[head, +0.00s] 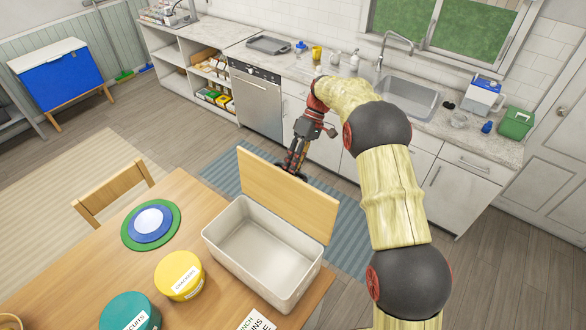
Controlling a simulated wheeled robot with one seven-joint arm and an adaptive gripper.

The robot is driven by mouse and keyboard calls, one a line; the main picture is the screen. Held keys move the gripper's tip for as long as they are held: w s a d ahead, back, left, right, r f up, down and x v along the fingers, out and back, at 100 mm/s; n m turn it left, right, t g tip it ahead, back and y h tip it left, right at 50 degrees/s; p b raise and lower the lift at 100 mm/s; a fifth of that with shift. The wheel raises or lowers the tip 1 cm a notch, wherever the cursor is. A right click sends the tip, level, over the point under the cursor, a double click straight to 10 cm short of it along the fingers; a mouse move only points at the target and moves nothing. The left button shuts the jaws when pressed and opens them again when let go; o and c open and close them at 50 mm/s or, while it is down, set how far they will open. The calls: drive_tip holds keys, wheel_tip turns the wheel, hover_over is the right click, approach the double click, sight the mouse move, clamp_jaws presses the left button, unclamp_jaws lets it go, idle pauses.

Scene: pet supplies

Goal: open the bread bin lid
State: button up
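The bread bin (290,292) is a white, rounded box on the wooden table. Its wooden lid (285,195) stands up steeply along the bin's far edge, and the empty-looking inside is in view. My gripper (292,170) is just beyond the lid's top edge, pointing down, with its fingertips partly hidden behind the lid. I cannot tell whether it touches the lid, or whether its fingers are open or shut.
The table (195,215) also holds a yellow crackers tin (180,275), a teal tin (130,312) and stacked plates (150,222). A chair (112,190) stands at its far left. A counter with a sink (408,98) runs behind; a blue striped rug (225,170) covers the floor between.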

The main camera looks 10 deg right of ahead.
drive_tip(key=shift+w+r, duration=0.1)
drive_tip(key=shift+w, duration=0.15)
drive_tip(key=v, duration=1.1)
drive_tip(key=shift+r, duration=0.3)
drive_tip(key=shift+w+d, duration=0.1)
